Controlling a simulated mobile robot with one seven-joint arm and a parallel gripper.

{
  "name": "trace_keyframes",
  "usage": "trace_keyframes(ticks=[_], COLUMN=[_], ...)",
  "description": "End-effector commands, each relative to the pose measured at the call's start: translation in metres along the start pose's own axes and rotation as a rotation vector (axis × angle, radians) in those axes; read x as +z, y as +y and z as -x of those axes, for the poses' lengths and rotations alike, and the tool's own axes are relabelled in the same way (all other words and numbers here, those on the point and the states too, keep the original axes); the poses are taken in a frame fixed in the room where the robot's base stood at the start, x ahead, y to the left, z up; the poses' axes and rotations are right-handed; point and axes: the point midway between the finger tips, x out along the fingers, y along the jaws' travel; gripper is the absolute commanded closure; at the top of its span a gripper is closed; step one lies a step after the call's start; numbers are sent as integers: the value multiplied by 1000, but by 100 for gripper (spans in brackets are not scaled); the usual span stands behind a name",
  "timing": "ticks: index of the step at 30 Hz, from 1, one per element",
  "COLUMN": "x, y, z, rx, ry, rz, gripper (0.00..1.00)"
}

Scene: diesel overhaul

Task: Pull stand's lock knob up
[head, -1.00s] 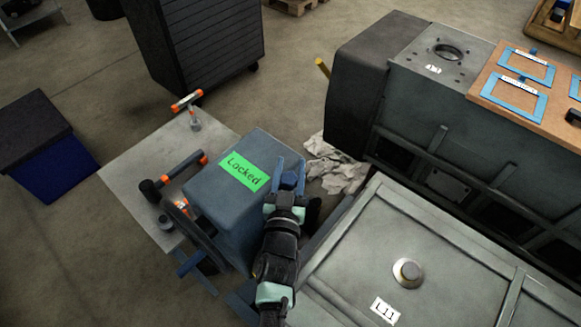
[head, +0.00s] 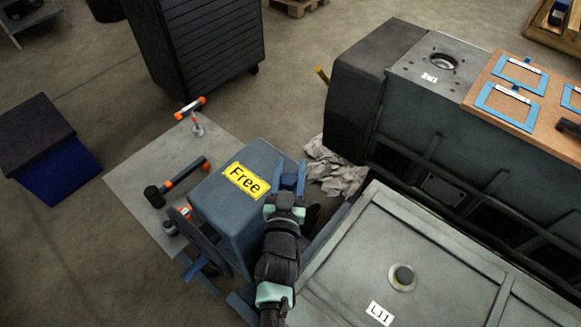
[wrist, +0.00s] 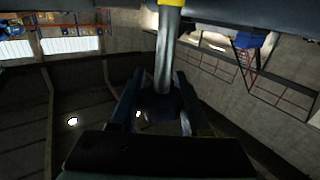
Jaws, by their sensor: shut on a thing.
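The stand's blue-grey box (head: 215,207) is at the lower centre of the head view, with a yellow label (head: 245,181) on top that reads "Free". The dark blue lock knob (head: 289,182) is at the box's right side. My gripper (head: 291,175) is shut on the knob, one blue finger on each side. In the wrist view the dark knob (wrist: 160,106) sits between the fingers, and a bare steel shaft (wrist: 168,55) runs from it to a yellow band (wrist: 172,3) at the stand.
A grey engine block (head: 470,150) and a large grey cover marked L11 (head: 400,240) stand to the right. Crumpled rags (head: 336,172) lie behind the knob. A mallet (head: 178,182) and other tools lie on a grey mat (head: 140,165) at left. A dark cabinet (head: 210,40) stands behind.

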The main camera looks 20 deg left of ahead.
Motion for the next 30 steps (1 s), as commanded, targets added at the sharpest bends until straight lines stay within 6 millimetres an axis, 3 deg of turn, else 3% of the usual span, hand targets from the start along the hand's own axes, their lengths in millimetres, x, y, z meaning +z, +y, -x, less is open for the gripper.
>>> trace_keyframes(ticks=[1, 2, 6, 19, 30], x=[-6, -6, -6, -2, 0], y=[0, 0, 0, 0, 0], z=[-2, -2, -1, 7, 71], rx=[2, 2, 2, 1, 2], ry=[15, 16, 14, 8, 7], rz=[0, 0, 0, 0, 1], gripper=[100, 50, 25, 24, 24])
